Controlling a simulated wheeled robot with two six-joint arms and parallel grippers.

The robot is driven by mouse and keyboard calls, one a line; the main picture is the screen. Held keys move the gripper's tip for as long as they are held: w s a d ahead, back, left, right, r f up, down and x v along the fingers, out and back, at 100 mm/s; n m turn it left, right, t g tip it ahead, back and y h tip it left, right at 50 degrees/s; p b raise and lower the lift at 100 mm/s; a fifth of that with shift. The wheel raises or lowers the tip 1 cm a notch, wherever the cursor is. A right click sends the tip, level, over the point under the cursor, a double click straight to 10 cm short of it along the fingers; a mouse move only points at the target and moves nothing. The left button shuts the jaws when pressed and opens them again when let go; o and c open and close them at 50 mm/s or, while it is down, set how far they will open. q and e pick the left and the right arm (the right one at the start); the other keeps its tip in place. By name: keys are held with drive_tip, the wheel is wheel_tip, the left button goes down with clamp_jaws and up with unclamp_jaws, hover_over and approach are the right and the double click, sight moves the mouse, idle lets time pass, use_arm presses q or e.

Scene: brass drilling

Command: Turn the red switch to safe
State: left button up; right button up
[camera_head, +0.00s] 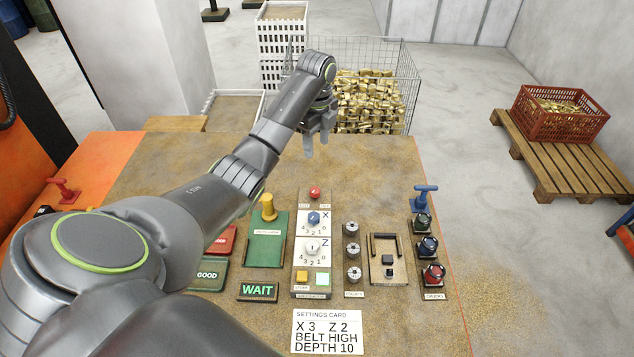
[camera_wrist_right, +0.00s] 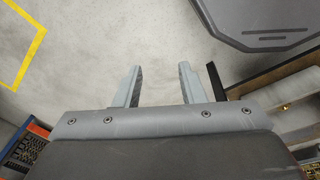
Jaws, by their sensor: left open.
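A red switch (camera_head: 315,193) sits at the top of the upright control panel strip (camera_head: 300,262) on the worktable. Small labels flank it, too small to read, so I cannot tell its setting. Below it are a blue X dial (camera_head: 314,218) and a white Z dial (camera_head: 312,247). My left gripper (camera_head: 317,145) is open and empty, fingers pointing down, above the table's far part, beyond the red switch and apart from it. My right gripper (camera_wrist_right: 159,82) shows in the right wrist view, fingers apart with nothing between them, over bare floor.
A green fixture with a yellow knob (camera_head: 268,207) stands left of the panel. Round pieces (camera_head: 352,250), a small black fixture (camera_head: 388,258) and several chucks (camera_head: 428,245) lie right. A settings card (camera_head: 326,333) is in front. A wire bin (camera_head: 365,90) of brass parts stands behind the table.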

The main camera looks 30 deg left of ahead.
use_arm(q)
wheel_tip(320, 180, down, 3)
drive_tip(key=b, duration=0.8)
approach(317, 191)
drive_tip(key=shift+a, duration=0.1)
wheel_tip(317, 191, down, 3)
drive_tip(key=shift+f+b, duration=0.1)
drive_tip(key=shift+b, duration=0.3)
wheel_tip(317, 191, down, 4)
drive_tip(key=shift+r+p, duration=0.1)
drive_tip(key=shift+p, duration=0.5)
drive_tip(key=shift+f, duration=0.8)
use_arm(e)
wheel_tip(317, 191, down, 8)
drive_tip(key=shift+d, duration=0.15)
use_arm(q)
drive_tip(key=c, duration=1)
